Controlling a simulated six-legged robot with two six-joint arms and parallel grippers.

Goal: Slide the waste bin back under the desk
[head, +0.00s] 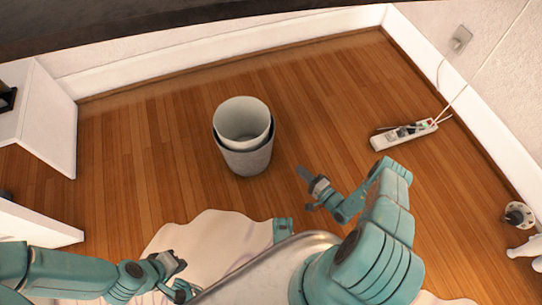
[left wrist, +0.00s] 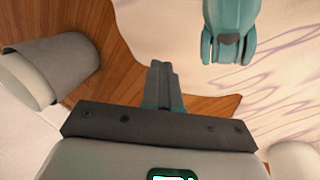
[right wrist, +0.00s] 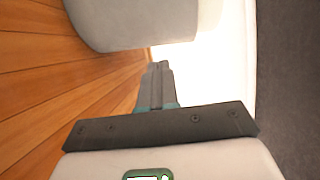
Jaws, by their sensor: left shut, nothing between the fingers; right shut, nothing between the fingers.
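The waste bin (head: 246,160) is a grey tapered bin with a pale inner liner or rim, standing upright and open on the wood floor near the middle of the head view. A dark slab (head: 150,22), likely the desk, crosses the top left. My right gripper (head: 302,174) is shut and empty, to the right of the bin and apart from it. The bin also shows at the top of the right wrist view (right wrist: 135,22), and at the left of the left wrist view (left wrist: 72,50). My left gripper (head: 180,262) is shut and empty, lower left of the bin over the rug.
A pale rug (head: 205,235) lies in front of the bin. A white cabinet or panel (head: 48,120) stands at the left. A power strip (head: 405,135) with cables lies at the right. Bare floor surrounds the bin up to the white baseboard (head: 200,62).

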